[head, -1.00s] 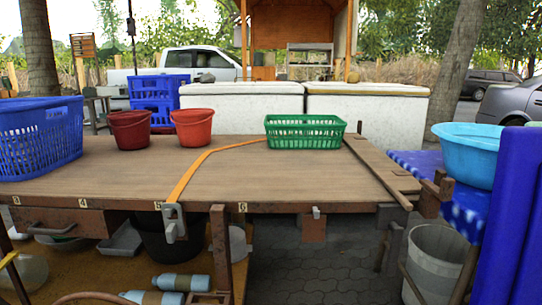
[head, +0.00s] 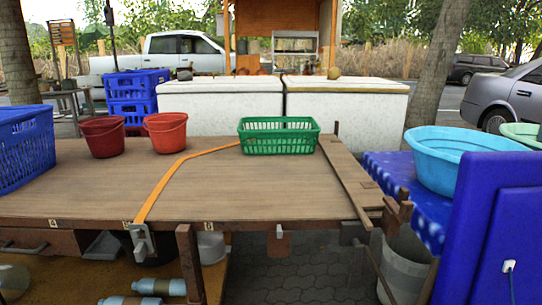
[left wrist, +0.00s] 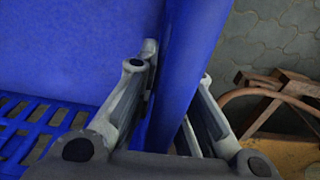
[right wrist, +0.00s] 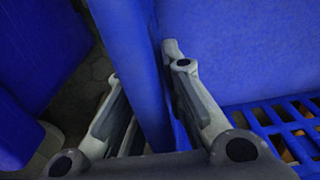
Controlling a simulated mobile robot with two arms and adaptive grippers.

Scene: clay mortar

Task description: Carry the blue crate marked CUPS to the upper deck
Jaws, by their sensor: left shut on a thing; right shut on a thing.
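A blue crate shows only in the wrist views; no CUPS marking is visible. My left gripper (left wrist: 177,65) is shut on one wall of the blue crate (left wrist: 187,40), with part of its slotted floor at left. My right gripper (right wrist: 142,62) is shut on another wall of it (right wrist: 128,35), with slotted floor at lower right. Neither gripper nor this held crate shows in the head view. The wooden upper deck (head: 245,195) lies ahead, with number tags along its front edge and bare boards in the middle.
On the deck are another blue crate (head: 22,150), red buckets (head: 103,137) (head: 166,132), a green basket (head: 278,137) and an orange strap (head: 160,185). A tall blue object (head: 490,235) and light-blue basin (head: 447,160) stand right. Bottles (head: 160,287) lie below the deck.

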